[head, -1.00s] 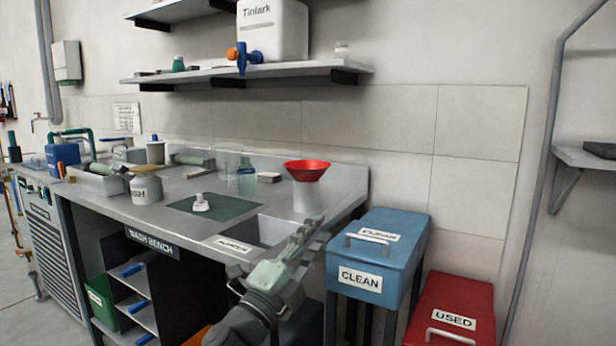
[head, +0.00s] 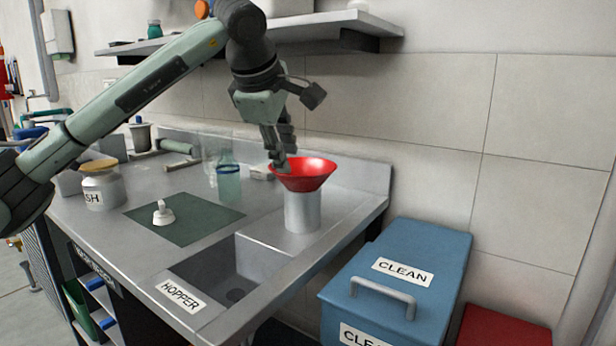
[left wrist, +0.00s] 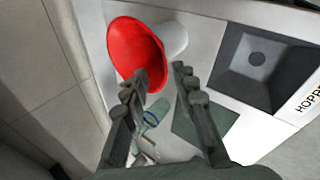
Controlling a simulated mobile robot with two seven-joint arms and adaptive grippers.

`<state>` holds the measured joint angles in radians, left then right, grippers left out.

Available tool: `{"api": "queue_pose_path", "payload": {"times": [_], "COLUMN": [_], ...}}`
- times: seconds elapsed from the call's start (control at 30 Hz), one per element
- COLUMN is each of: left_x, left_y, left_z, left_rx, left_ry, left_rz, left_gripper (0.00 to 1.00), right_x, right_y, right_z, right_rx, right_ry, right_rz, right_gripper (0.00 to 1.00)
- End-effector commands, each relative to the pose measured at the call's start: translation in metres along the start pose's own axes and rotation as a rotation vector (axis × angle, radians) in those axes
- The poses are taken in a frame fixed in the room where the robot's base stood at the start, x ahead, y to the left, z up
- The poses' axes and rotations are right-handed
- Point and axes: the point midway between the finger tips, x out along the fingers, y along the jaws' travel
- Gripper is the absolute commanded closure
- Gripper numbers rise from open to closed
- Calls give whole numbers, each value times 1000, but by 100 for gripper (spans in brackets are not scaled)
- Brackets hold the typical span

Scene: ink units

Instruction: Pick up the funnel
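The red funnel (head: 308,176) sits mouth up on a pale grey cylinder (head: 302,212) at the back right of the bench. My left gripper (head: 281,166) reaches down from above to the funnel's left rim. In the left wrist view its two fingers (left wrist: 160,84) are apart with nothing held between them. There the funnel (left wrist: 132,50) lies just beyond the left finger, which overlaps its rim. I cannot tell whether the fingers touch it. My right gripper is not in view.
The bench (head: 125,248) has a sink labelled HOPPER (head: 235,278). A dark green mat (head: 200,232) holds a small white part (head: 163,214). A greenish bottle (head: 229,186) stands left of the funnel. A shelf (head: 290,33) overhangs behind; a blue CLEAN bin (head: 405,265) stands right.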

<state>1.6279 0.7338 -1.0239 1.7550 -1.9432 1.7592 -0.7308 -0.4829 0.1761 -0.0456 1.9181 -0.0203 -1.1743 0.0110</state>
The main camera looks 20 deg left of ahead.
Motion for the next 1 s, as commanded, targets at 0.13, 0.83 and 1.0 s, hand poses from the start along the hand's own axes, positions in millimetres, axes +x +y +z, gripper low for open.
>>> {"api": "queue_pose_path", "payload": {"times": [0.13,0.83,1.0], "left_x": [17,73,73], "left_y": [-1,-4,-4], "left_z": [-1,1,1], "left_rx": [-1,-1,-1], "left_ry": [5,0,0], "left_rz": [-4,-2,-2], "left_gripper": [72,74,95], "right_x": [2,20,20], "right_y": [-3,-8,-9], "right_z": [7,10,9], "right_rx": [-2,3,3], "right_ry": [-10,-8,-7], "right_rz": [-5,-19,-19], "right_gripper": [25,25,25]}}
